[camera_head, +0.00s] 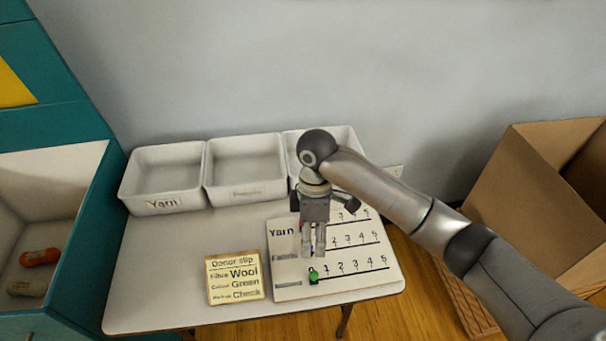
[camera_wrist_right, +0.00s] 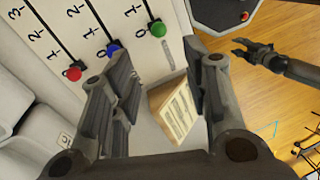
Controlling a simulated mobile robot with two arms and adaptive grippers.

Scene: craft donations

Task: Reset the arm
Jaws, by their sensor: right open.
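My right gripper (camera_head: 313,250) hangs over the left part of the white slider board (camera_head: 350,283), pointing down. In the right wrist view its two fingers (camera_wrist_right: 165,85) are apart with nothing held between them. The board has three numbered lines. The green bead (camera_head: 314,275) is at the 0 end of the lowest line; it also shows in the wrist view (camera_wrist_right: 158,29). The red bead (camera_wrist_right: 74,74) and blue bead (camera_wrist_right: 113,49) are at their 0 ends. A dark gripper (camera_wrist_right: 250,50), apparently my left, shows small in the wrist view; its jaw state is unclear.
White bins (camera_head: 163,206) line the table's back; one is labelled Yarn. A teal cabinet (camera_head: 75,240) holding orange and pale rolls is at left. A cardboard box (camera_head: 515,180) stands right.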

